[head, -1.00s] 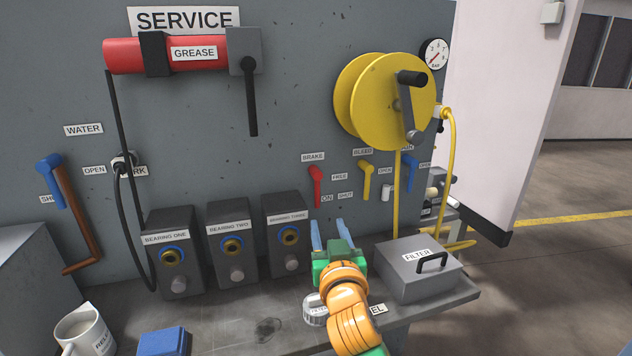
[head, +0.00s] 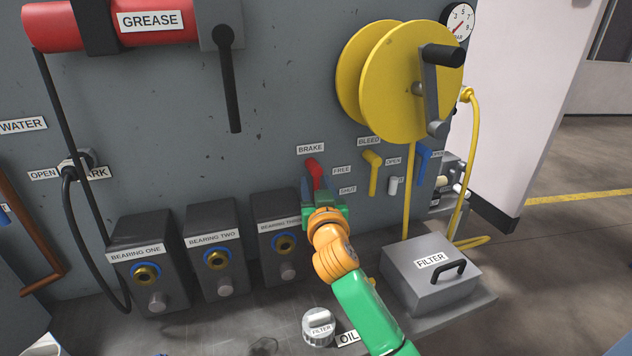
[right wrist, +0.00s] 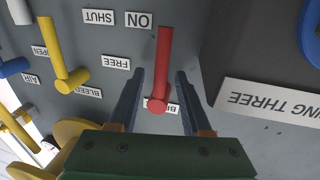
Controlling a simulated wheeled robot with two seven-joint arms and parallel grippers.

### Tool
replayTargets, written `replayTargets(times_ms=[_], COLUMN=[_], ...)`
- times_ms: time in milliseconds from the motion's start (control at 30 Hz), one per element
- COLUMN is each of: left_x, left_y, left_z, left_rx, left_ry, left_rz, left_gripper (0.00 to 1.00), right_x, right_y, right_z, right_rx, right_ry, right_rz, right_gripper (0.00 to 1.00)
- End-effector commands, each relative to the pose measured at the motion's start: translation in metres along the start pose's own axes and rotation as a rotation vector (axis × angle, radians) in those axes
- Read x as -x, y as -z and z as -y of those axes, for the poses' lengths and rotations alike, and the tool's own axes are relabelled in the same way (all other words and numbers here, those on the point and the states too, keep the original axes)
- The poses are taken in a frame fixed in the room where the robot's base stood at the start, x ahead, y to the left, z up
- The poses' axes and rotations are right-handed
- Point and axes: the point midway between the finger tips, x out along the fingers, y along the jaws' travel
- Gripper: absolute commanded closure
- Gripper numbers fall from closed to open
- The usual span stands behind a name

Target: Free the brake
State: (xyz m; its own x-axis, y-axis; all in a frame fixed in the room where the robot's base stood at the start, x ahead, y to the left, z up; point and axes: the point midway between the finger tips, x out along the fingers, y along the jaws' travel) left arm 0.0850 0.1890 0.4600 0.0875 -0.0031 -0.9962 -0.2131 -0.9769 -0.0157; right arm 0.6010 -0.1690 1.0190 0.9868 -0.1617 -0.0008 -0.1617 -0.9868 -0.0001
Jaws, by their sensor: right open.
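The red brake lever (head: 314,168) is on the grey panel under the BRAKE label (head: 311,149). In the right wrist view, where the labels appear upside down, the lever (right wrist: 163,62) runs from its round pivot end toward the ON label (right wrist: 138,20). The FREE label (right wrist: 116,63) is to one side of it. My right gripper (head: 315,186) is at the lever, hiding its lower part in the head view. Its two blue fingers (right wrist: 160,75) are open, one on each side of the lever, with gaps visible. My left gripper is not in view.
The yellow bleed lever (head: 373,172) and blue air lever (head: 424,165) are close by on the right. The bearing three block (head: 283,230) is just left of my gripper. A yellow reel (head: 400,85) is above; a filter box (head: 420,280) stands on the bench.

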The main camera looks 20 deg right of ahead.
Motion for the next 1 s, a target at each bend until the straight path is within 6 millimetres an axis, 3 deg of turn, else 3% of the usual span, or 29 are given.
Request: replayTargets(times_ms=[367, 533, 567, 1000], left_x=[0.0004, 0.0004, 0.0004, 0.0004], left_y=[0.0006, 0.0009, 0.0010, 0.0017], left_z=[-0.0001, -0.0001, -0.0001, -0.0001], left_rx=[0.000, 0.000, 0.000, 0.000], left_ry=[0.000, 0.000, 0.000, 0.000], left_rz=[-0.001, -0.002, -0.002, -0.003], left_gripper=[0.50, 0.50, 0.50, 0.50], right_x=[-0.0071, -0.0070, -0.0070, -0.0069], right_y=[-0.0002, -0.0003, -0.0003, -0.0004], right_z=[-0.0002, -0.0001, -0.0001, -0.0001], right_rx=[0.000, 0.000, 0.000, 0.000], right_ry=[0.000, 0.000, 0.000, 0.000], right_rz=[0.000, 0.001, 0.001, 0.001], right_gripper=[0.52, 0.97, 1.00, 1.00])
